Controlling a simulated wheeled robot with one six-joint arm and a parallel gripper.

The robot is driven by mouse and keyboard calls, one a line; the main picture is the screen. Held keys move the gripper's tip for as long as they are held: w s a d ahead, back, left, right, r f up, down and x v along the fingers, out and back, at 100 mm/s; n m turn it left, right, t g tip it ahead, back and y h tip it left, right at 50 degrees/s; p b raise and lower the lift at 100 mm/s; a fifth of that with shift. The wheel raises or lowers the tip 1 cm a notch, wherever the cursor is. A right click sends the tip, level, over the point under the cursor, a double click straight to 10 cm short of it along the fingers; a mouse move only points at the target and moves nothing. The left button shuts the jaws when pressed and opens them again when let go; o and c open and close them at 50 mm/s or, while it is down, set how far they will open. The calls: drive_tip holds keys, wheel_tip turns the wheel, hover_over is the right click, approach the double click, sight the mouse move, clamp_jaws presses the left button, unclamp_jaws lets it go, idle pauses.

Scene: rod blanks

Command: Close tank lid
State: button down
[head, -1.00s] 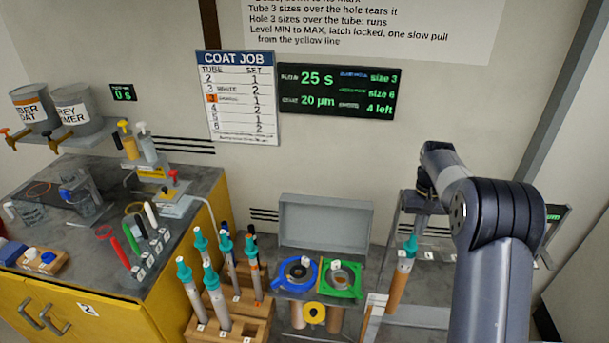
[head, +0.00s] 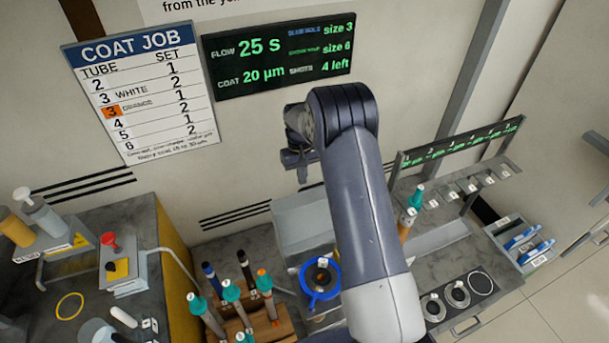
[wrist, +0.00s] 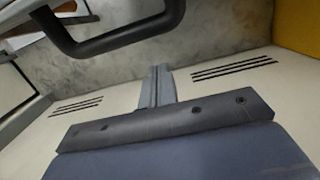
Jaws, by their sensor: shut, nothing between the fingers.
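The tank lid (head: 297,222) is a pale grey panel standing raised at the back of the tank; my arm hides its right part. The tank (head: 296,272) below has a blue ring (head: 308,292) around a hole in its top. My gripper (head: 303,176) is above the lid and apart from it in the head view. In the wrist view my gripper (wrist: 158,82) shows its fingers together with nothing between them. A dark curved bar (wrist: 120,42) crosses the top of the wrist view; I cannot tell what it belongs to.
A wooden rack (head: 266,328) with several teal-capped tubes stands left of the tank. A slotted rack (head: 450,160) and a bench with round holders (head: 458,294) are at right. A red-knobbed unit (head: 118,262) stands on the left bench. The wall is close behind the lid.

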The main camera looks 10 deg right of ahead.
drive_tip(key=shift+s+d+r+p, duration=0.2)
drive_tip(key=shift+s+r, duration=0.2)
drive_tip(key=shift+s, duration=0.3)
drive_tip(key=shift+s+d+r+p, duration=0.1)
drive_tip(key=shift+s+r+p, duration=0.1)
drive_tip(key=shift+s+r, duration=0.35)
drive_tip(key=shift+s+f, duration=0.15)
drive_tip(key=shift+f, duration=0.05)
drive_tip(key=shift+r, duration=0.1)
